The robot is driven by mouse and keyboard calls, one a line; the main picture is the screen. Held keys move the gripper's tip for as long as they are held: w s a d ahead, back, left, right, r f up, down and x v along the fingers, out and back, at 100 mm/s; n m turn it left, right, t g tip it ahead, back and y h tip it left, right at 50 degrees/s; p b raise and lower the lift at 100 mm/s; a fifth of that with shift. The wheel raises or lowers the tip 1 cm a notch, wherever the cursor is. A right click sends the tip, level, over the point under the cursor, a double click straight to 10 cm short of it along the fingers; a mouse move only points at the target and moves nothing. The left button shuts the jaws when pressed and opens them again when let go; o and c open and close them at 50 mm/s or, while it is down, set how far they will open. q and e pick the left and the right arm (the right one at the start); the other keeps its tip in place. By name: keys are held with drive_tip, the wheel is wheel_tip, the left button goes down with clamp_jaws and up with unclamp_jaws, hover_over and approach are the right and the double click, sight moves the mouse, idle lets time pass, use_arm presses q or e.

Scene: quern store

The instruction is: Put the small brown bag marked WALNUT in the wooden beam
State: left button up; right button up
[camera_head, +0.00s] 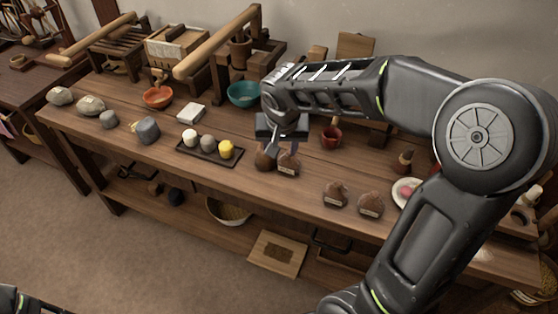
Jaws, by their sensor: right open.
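Several small brown bags with pale labels are on the long wooden table. Two of them, the left bag (265,161) and the bag beside it (289,164), stand close together near the front edge. Two more, a bag (335,195) and another bag (370,206), stand farther right. The label writing is too small to read, so I cannot tell which is WALNUT. My right gripper (275,146) is open, pointing down just over the left pair and partly covering it. A long wooden beam (218,44) slants over a press; another beam (100,36) lies farther left. My left gripper is not visible.
A dark tray (208,154) with small round pieces lies left of the gripper. Stones (90,106), an orange bowl (158,97), a teal bowl (243,94) and a red cup (331,137) are on the table (120,150). A white plate (401,199) is at right, partly behind my arm.

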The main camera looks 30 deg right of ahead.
sight(290, 161)
drive_tip(key=d+r, duration=0.2)
drive_tip(key=shift+d+r+m+h, duration=0.25)
drive_tip(key=shift+r+m+h, duration=0.05)
drive_tip(key=shift+m+h, duration=0.1)
drive_tip(key=shift+x, duration=1.3)
drive_tip(key=shift+f, duration=0.1)
drive_tip(key=shift+x, duration=2.55)
drive_tip(key=shift+s+f, duration=0.1)
drive_tip(key=shift+s, duration=0.05)
clamp_jaws()
